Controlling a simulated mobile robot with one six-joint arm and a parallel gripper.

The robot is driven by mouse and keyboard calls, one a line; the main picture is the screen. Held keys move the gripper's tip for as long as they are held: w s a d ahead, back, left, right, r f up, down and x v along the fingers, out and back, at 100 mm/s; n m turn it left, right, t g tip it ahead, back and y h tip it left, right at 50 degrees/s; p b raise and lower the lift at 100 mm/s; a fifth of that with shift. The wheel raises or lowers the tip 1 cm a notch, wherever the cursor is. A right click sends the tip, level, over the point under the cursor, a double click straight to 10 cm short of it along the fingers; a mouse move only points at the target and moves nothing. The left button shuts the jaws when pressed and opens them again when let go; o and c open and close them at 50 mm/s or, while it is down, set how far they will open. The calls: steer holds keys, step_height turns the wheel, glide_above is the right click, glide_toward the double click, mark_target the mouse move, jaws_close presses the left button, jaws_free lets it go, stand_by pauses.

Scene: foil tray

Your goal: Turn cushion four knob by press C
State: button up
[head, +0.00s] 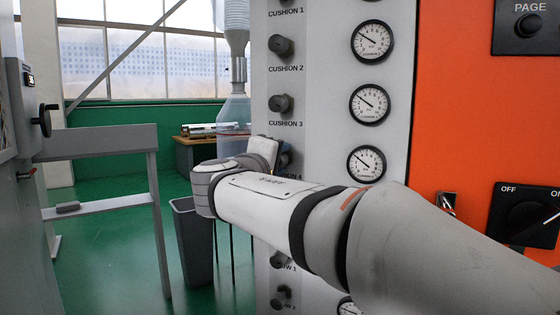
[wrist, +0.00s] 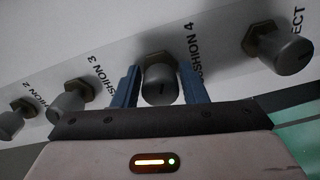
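The cushion four knob (wrist: 160,84) is a grey cylinder on a brass nut, with the label CUSHION 4 (wrist: 192,52) beside it in the wrist view. My gripper (wrist: 159,80) has one blue finger on each side of this knob. Narrow gaps seem to show between fingers and knob, so it looks open around the knob and not shut on it. In the head view my gripper (head: 274,152) is at the panel and hides most of the knob and part of its label.
The cushion three knob (wrist: 72,98) and another knob (wrist: 283,52) flank it in the wrist view. Gauges (head: 366,163) line the white panel (head: 325,90). A grey bin (head: 193,245) and a metal frame (head: 155,215) stand to the left.

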steer(key=shift+o, duration=1.3)
steer(key=shift+s, duration=0.1)
steer(key=p+v, duration=0.1)
steer(key=v, duration=0.6)
steer(key=shift+s, duration=0.25)
steer(key=shift+a, duration=0.15)
stand_by(0.8)
